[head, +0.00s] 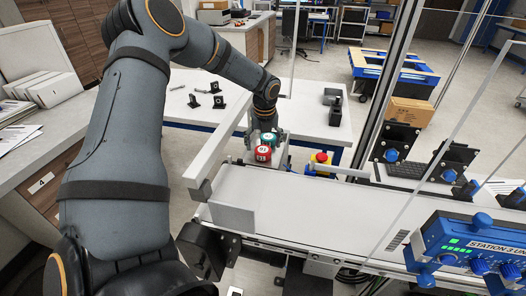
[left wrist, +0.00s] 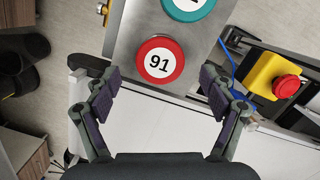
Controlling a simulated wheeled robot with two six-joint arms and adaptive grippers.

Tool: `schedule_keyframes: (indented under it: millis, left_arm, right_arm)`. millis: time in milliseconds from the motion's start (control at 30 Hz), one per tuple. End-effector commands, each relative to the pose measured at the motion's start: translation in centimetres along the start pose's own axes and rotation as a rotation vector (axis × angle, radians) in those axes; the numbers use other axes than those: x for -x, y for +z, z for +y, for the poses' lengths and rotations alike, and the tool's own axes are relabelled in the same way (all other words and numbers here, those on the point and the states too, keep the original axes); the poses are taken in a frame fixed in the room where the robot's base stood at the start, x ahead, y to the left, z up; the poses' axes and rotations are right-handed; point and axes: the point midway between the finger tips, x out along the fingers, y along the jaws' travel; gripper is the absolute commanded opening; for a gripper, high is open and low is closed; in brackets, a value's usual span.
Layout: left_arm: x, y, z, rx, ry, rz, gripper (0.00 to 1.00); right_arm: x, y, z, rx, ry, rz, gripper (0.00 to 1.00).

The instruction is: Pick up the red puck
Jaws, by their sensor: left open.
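The red puck (head: 263,154) has a white top marked 91 and rests on a grey metal plate (left wrist: 125,40) by the end of the conveyor. In the left wrist view the red puck (left wrist: 160,62) lies between and just ahead of my fingertips. My left gripper (left wrist: 160,80) is open and empty, with one finger on each side of the puck and gaps to both. In the head view the left gripper (head: 266,118) is over the pucks, its fingers hard to make out. My right gripper is not in view.
A teal puck (left wrist: 188,6) sits close beyond the red one; it also shows in the head view (head: 269,138). A yellow box with a red emergency button (head: 321,158) stands to the right. The white conveyor belt (head: 300,205) is bare. A guide rail (head: 215,160) runs at left.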

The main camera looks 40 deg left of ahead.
Motion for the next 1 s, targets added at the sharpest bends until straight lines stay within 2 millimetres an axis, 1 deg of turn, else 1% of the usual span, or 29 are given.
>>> schedule_keyframes:
  millis: [33,100,200,400,467,833,867,1000]
  left_arm:
    - [-0.4,0.0,0.1,-0.001,0.005,0.003,0.83]
    - [-1.7,0.0,0.1,0.000,0.004,0.001,0.83]
    - [-2.5,0.0,0.1,0.000,0.001,0.000,0.83]
    - [-2.7,0.0,0.0,0.001,-0.001,-0.001,0.83]
    - [-2.7,0.0,0.0,0.000,0.000,-0.001,0.76]
    - [-2.7,0.0,0.0,0.000,0.000,-0.001,0.26]
    - [-2.7,0.0,0.0,0.000,0.000,-0.001,0.23]
    - [-2.7,0.0,0.0,0.000,0.000,-0.001,0.23]
  right_arm:
    - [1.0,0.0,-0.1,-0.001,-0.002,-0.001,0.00]
    - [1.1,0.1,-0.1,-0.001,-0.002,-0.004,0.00]
    - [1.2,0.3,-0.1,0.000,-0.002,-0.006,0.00]
    - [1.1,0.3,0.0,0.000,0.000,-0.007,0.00]
    - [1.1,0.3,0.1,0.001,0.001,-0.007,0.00]
    - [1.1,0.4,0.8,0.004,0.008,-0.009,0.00]
    - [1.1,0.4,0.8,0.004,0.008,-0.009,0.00]
    - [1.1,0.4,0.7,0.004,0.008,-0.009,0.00]
